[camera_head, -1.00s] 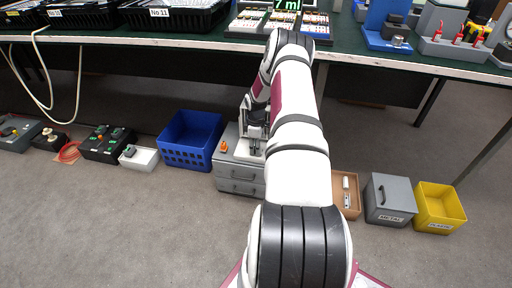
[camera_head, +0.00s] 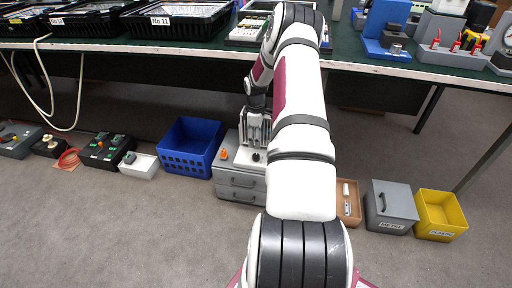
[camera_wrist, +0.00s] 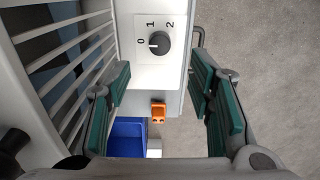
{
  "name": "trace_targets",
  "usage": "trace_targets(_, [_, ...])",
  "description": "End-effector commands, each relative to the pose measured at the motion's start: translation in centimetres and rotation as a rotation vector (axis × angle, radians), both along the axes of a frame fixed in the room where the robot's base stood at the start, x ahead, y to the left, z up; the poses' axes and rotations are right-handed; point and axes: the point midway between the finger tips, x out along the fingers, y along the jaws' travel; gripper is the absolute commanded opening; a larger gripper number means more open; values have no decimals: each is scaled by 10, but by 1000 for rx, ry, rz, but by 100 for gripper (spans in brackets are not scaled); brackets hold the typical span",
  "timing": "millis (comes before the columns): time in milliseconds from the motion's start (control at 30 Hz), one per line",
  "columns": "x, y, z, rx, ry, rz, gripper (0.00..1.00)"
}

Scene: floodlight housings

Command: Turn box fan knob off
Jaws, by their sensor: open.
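The box fan's white panel (camera_wrist: 133,66) shows in the wrist view, with the marks 0, 1 and 2 around a dark round knob (camera_wrist: 160,43). The knob's pale pointer mark is on its left side, toward 0, but its exact setting is hard to read. The fan's white grille (camera_wrist: 75,75) is at the left. My gripper (camera_wrist: 161,75) is open, with its teal-padded fingers on either side below the knob in the picture, not closed on it. In the head view, my gripper and the fan overlap beside my arm, above a grey drawer cabinet (camera_head: 240,181).
An orange object (camera_head: 223,155) sits on the cabinet, left of the fan. A blue crate (camera_head: 190,147) stands left of the cabinet. A brown tray (camera_head: 347,217), a grey metal box (camera_head: 391,207) and a yellow bin (camera_head: 440,215) stand right. The table (camera_head: 350,62) is behind; the front floor is clear.

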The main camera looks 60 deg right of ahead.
Motion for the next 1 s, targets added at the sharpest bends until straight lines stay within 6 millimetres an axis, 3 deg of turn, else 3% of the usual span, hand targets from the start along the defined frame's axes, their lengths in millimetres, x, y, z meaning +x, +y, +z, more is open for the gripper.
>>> trace_targets(100, [0, 0, 15, -1, -1, -1, 48])
trace_targets(267, [0, 0, 23, 2, 1, -1, 48])
trace_targets(1000, [0, 0, 24, 1, 0, -1, 48])
